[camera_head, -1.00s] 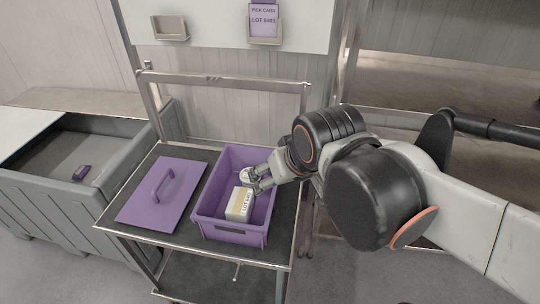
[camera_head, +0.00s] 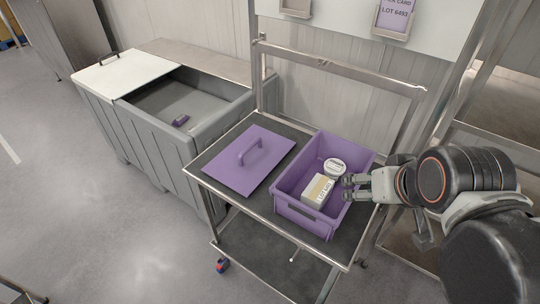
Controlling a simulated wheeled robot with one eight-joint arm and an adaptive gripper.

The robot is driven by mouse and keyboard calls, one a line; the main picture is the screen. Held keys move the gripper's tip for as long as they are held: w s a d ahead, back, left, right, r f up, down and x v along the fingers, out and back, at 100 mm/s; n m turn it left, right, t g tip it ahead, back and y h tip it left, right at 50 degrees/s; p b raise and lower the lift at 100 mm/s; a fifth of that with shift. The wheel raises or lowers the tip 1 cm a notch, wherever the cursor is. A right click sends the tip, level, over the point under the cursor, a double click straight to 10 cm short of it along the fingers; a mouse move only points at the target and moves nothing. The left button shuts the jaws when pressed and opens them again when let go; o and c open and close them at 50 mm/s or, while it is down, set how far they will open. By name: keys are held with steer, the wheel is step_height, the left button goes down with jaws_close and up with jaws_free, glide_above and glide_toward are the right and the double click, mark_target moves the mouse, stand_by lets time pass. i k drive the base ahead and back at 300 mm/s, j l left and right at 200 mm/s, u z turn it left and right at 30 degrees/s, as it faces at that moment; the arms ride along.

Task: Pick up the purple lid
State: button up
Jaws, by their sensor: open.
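The purple lid (camera_head: 225,172) lies flat on the dark top of the cart, with its raised handle (camera_head: 249,152) facing up. It lies to the left of the purple bin (camera_head: 304,225). The bin holds a box with a lot label (camera_head: 318,191) and a round white-topped item (camera_head: 334,167). My gripper (camera_head: 346,188) is open, at the right side of the bin and beside the box and the round item. It is apart from the lid, with the bin between them.
A grey container (camera_head: 160,150) with a white cover (camera_head: 112,72) stands left of the cart, with a small purple object (camera_head: 181,120) inside. The cart's metal rail (camera_head: 340,68) rises behind the lid and bin. A card holder (camera_head: 392,20) hangs above.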

mark_target(245, 163)
steer(key=j+z, duration=0.1)
steer(key=j, duration=0.3)
steer(key=i+j+z, duration=0.1)
steer(key=j, duration=0.25)
steer(key=i+j+z, duration=0.1)
steer(key=j, duration=0.25)
steer(key=i+j+z, duration=0.1)
steer(key=j, duration=0.25)
